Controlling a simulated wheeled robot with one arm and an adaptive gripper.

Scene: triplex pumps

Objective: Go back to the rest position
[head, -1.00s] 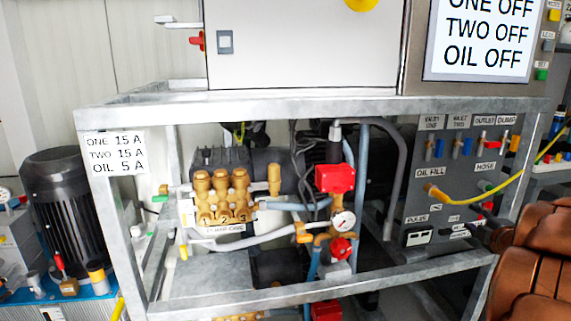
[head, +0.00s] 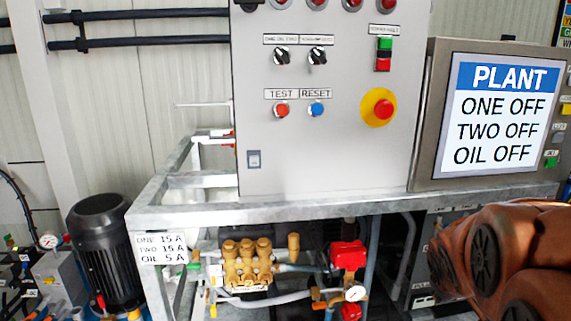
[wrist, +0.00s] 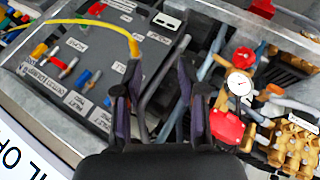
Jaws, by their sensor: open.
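My gripper (wrist: 160,115) shows in the wrist view with its two dark fingers apart and nothing between them. It hangs in front of the pump frame, between the grey valve panel (wrist: 90,60) and a red box (wrist: 228,126). I cannot tell that it touches anything. In the head view my brown arm fills the lower right, and the gripper itself is not visible there.
A galvanised frame (head: 300,211) carries the grey control cabinet (head: 335,150) and the PLANT screen (head: 500,120). Brass pump heads (head: 248,265), a red box (head: 348,255) and a gauge (wrist: 239,84) sit inside. A yellow hose (wrist: 100,24) crosses the valve panel. A black motor (head: 103,250) stands left.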

